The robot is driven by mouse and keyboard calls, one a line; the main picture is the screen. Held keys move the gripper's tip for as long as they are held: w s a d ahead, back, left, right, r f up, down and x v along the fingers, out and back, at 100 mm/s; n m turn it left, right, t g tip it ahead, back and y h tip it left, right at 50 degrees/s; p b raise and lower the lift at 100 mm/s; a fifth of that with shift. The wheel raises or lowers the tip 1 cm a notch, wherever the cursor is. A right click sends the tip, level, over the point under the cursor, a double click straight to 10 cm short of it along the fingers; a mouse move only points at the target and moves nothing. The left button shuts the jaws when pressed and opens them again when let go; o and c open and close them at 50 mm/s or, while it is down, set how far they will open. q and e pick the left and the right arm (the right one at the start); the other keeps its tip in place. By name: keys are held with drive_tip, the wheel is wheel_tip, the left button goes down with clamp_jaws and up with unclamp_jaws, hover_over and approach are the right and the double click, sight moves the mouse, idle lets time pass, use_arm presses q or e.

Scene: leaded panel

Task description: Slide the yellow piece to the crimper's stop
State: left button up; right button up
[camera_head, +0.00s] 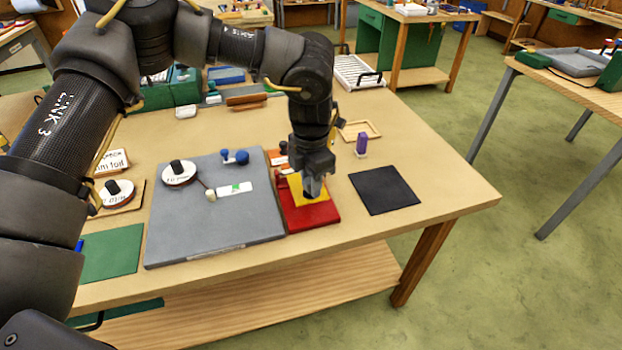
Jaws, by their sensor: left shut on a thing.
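The gripper hides part of the piece and the back of the crimper, so I cannot tell whether the piece touches the stop. My right gripper does not show.
The table's front right corner is clear.

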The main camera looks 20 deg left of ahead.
use_arm(q)
drive_tip(key=shift+w+d, duration=0.1)
drive_tip(key=shift+f+b, duration=0.35)
drive_tip(key=shift+f, duration=0.25)
drive_tip(key=shift+f+b, duration=1.15)
drive_tip(key=shift+f, duration=0.95)
drive_tip(key=shift+f, duration=0.3)
drive_tip(key=shift+w+a, duration=0.45)
drive_tip(key=shift+w, duration=0.2)
drive_tip(key=o, duration=1)
